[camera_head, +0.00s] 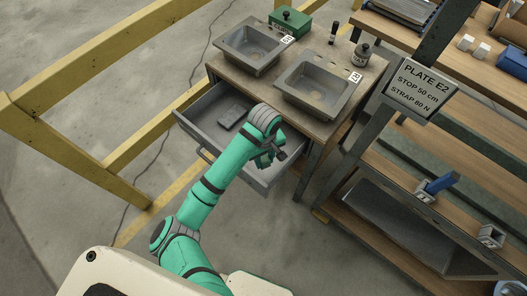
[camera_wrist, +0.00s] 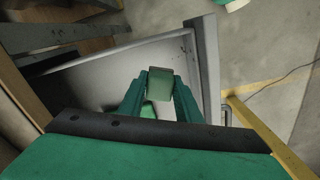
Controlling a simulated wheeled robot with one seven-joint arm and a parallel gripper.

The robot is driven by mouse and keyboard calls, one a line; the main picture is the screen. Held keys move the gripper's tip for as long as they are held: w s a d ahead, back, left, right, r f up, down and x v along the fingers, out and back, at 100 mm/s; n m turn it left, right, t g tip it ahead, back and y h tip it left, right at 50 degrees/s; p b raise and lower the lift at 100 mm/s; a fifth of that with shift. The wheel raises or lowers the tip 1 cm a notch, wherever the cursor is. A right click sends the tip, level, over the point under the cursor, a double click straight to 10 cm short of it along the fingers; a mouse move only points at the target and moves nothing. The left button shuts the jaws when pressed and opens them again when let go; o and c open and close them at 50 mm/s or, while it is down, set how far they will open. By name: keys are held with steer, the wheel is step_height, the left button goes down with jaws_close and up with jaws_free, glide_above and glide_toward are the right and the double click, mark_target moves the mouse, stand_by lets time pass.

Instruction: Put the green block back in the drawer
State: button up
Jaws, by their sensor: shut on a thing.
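The grey drawer (camera_head: 193,127) is pulled out from under the sink bench. My gripper (camera_head: 268,158) is over the right front part of the drawer in the head view. In the wrist view, my gripper (camera_wrist: 161,88) is shut on the green block (camera_wrist: 160,77), which sits between its two fingertips. The drawer's pale inside (camera_wrist: 105,72) shows behind the block. The arm hides the block in the head view. I cannot tell how high the block is above the drawer floor.
A flat dark grey piece (camera_head: 231,116) lies in the drawer. Two sinks (camera_head: 253,47), (camera_head: 315,84), a green box (camera_head: 290,22) and a grey canister (camera_head: 361,54) are on the bench top. Yellow rails (camera_head: 75,167) run at left. A shelf rack with a sign (camera_head: 419,88) stands at right.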

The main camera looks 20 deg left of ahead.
mark_target(264, 160)
steer(key=shift+s+a+f, duration=0.1)
steer(key=shift+a+f, duration=0.05)
steer(key=shift+f, duration=0.5)
steer(key=shift+s+a+f, duration=0.1)
steer(key=shift+f, duration=0.5)
steer(key=shift+w+d+f, duration=0.1)
steer(key=shift+f, duration=2.05)
steer(key=shift+w, duration=0.1)
steer(key=o, duration=1.1)
steer(key=shift+f, duration=0.1)
steer(key=shift+d, duration=0.15)
steer(key=shift+a+r, duration=0.25)
steer(key=shift+r, duration=0.15)
step_height(264, 160, up, 12)
steer(key=shift+d+f, duration=0.15)
steer(key=shift+f, duration=0.05)
